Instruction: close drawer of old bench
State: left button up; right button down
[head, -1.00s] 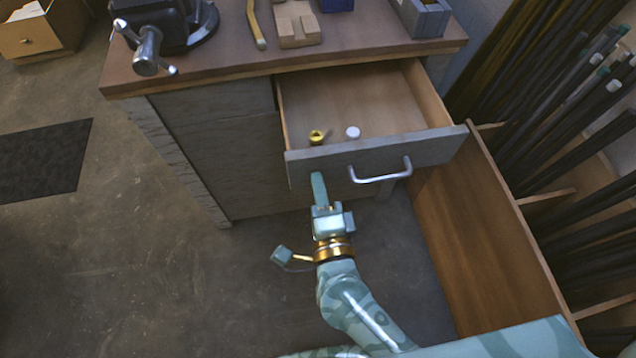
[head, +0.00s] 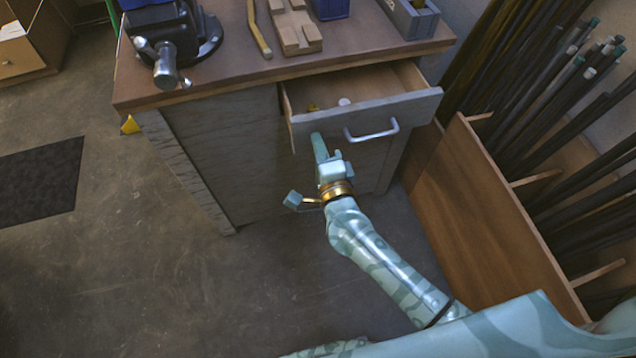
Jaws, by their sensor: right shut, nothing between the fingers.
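The old bench (head: 205,150) has a brown top and grey wooden sides. Its drawer (head: 372,121) is partly open, with a grey front and a silver bar handle (head: 371,132). A small yellow item (head: 312,107) and a white round item (head: 344,102) lie inside the drawer. My right gripper (head: 318,137) is shut and empty. Its fingertips are at the lower left part of the drawer front, left of the handle; whether they touch it I cannot tell. My left gripper is not in view.
A wooden rack (head: 490,220) with dark rods is close on the right. Floor at left is clear around a dark mat (head: 40,184).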

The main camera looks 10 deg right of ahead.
jog(key=w, duration=0.6)
jog(key=shift+w+f+b, duration=0.15)
jog(key=shift+w+b, duration=0.15)
jog(key=shift+w, duration=0.05)
jog(key=w+b, duration=0.1)
jog(key=w, duration=0.4)
jog(key=shift+a, duration=0.1)
jog(key=shift+w, duration=0.3)
jog(key=shift+w+r, duration=0.15)
jog(key=shift+r, duration=0.15)
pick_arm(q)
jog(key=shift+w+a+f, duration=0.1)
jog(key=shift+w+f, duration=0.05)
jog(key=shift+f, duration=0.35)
pick_arm(e)
jog(key=shift+r, duration=0.1)
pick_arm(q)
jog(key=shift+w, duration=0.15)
